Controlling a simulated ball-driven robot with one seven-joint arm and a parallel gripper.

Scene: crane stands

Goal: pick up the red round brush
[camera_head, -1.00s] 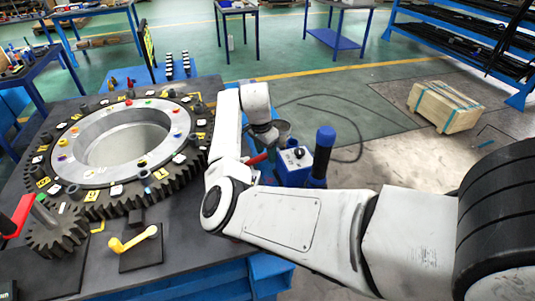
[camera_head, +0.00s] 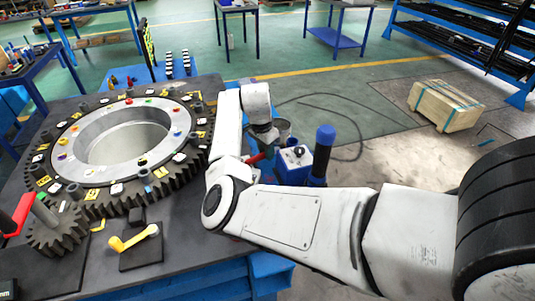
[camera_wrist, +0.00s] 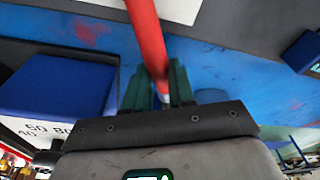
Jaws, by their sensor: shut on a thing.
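The red round brush (camera_wrist: 147,38) shows in the wrist view as a red rod running from the top edge down between the green fingers of my gripper (camera_wrist: 160,88). The fingers are shut on it, and a pale tip shows low between them. A blue surface lies behind it. In the head view a short red piece of the brush (camera_head: 256,160) shows beside my wrist, just left of a blue box with a white top. My arm hides most of the gripper there, and the brush's far end is out of view.
A large ring gear (camera_head: 70,193) and a yellow crank handle (camera_head: 133,238) are on the dark table at left. A blue-topped cylinder (camera_head: 325,137) stands beside the blue box (camera_head: 293,168). A wooden crate (camera_head: 446,106) sits on the floor at right.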

